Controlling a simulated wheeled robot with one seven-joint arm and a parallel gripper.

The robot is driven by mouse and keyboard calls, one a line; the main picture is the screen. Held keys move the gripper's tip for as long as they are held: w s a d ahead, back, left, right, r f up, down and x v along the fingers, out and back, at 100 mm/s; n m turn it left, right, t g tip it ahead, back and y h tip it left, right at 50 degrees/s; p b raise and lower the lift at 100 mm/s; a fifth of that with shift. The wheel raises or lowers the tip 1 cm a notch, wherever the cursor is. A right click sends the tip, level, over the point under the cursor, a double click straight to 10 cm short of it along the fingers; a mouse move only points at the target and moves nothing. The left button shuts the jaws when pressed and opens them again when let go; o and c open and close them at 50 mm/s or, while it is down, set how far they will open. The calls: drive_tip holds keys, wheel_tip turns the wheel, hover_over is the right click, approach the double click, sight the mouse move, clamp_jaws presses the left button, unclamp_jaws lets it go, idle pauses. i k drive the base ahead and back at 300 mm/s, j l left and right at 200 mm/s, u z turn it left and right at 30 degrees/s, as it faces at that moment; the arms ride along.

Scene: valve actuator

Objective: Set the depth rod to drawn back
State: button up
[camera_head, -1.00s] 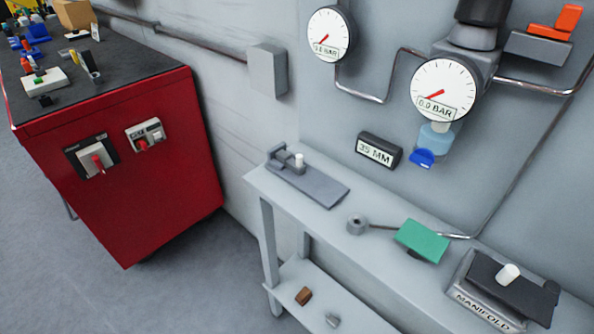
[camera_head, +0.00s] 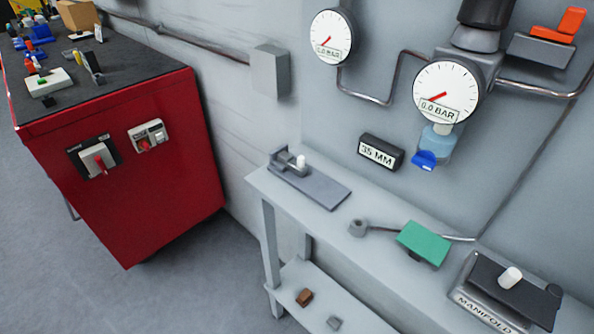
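A grey slide fixture (camera_head: 310,185) lies on the left end of the bench. It has a flat plate, an upright block at its far left end and a white knob (camera_head: 300,161) beside that block. This looks like the depth rod's fixture, but no label on it confirms this. A dark display (camera_head: 380,152) on the wall above reads about 35 MM. My gripper is not in view.
Two gauges (camera_head: 331,37) (camera_head: 446,93) hang above. A red cabinet (camera_head: 125,180) stands at left, with open floor before it.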

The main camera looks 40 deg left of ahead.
sight(298, 167)
drive_tip(key=j+u, duration=0.2)
drive_tip(key=j, duration=0.35)
drive_tip(key=i+j+u, duration=0.2)
drive_tip(key=j, duration=0.3)
drive_tip(key=j+u, duration=0.2)
drive_tip(key=j, duration=0.35)
